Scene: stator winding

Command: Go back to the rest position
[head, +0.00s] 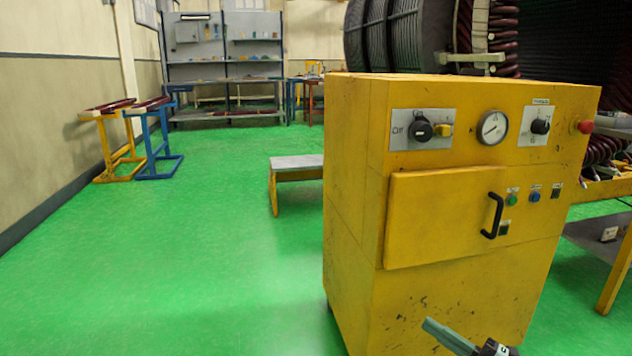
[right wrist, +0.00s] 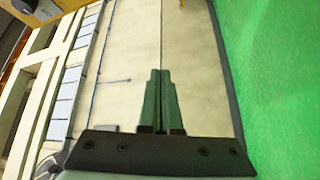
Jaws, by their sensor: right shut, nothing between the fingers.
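My right gripper (head: 432,328) shows at the bottom of the head view, in front of the lower part of a yellow control cabinet (head: 350,190). In the right wrist view its two green fingers (right wrist: 160,75) are closed together with nothing between them. Behind them are a pale wall and the green floor. The cabinet has knobs, a round gauge (head: 492,127), a red button (head: 585,127) and a door with a black handle (head: 493,215); the door is closed. My left gripper is not in view.
Green floor (head: 200,260) is open to the left of the cabinet. A low bench (head: 297,162) stands behind it. Yellow and blue stands (head: 155,140) are along the left wall, and grey shelves (head: 222,75) are at the back. A large wound stator (head: 400,40) is behind the cabinet.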

